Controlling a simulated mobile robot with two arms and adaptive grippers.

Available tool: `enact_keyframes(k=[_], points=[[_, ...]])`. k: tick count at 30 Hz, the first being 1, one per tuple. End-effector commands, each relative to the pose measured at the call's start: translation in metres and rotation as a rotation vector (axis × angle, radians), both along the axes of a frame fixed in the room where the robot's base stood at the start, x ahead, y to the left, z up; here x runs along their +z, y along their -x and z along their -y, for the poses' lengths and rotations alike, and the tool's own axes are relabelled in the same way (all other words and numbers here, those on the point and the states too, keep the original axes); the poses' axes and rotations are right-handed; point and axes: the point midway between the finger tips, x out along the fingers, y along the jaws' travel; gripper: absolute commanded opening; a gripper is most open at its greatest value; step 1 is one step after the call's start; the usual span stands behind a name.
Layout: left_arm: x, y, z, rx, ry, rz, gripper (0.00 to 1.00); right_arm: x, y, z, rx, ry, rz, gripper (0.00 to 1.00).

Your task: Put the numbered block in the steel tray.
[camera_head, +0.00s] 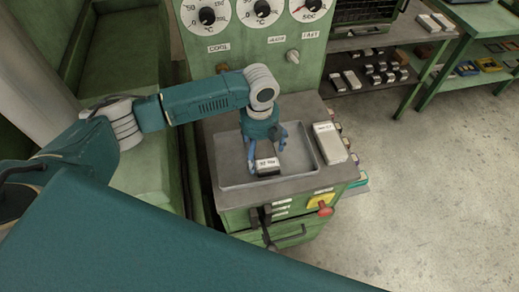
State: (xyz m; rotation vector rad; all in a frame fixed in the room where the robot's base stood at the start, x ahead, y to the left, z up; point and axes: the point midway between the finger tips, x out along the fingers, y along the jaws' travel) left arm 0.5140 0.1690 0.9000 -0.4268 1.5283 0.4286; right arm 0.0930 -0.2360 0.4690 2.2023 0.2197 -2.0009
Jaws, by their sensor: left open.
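The steel tray (309,153) lies on top of a green cabinet. A small block with a pale, marked top and a dark body (267,170) is in the tray, near its front. My left gripper (266,156) points down over the tray with its blue fingers apart, just behind and above this block. I cannot tell whether a finger touches it. A longer pale block with a dark label (330,143) lies outside the tray, on the cabinet top to its right. My right gripper is not in view.
A green panel with dials (262,45) stands behind the cabinet. A red knob on a yellow plate (323,208) is on the cabinet front. Shelves with small blocks (375,72) stand at the back right. The floor at right is clear.

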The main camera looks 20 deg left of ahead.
Motion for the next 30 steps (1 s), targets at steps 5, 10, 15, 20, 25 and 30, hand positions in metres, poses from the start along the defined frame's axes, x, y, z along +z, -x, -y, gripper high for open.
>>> enact_keyframes(k=[5,10,15,20,25,30], points=[[0.024,-0.002,0.000,0.000,0.001,0.006,0.93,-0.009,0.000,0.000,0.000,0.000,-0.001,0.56],[0.062,-0.003,0.000,0.000,0.001,0.008,0.93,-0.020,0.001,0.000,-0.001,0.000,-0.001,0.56],[0.095,-0.002,0.000,0.000,0.001,0.005,0.93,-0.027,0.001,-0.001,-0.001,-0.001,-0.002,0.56],[0.114,-0.002,0.000,0.002,0.002,0.003,0.93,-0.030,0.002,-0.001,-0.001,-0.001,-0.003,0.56],[0.121,0.000,0.000,0.001,0.000,0.000,0.93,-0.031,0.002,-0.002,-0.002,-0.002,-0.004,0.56],[0.121,0.000,0.000,0.001,0.001,0.001,0.93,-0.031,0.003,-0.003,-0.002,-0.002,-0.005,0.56]])
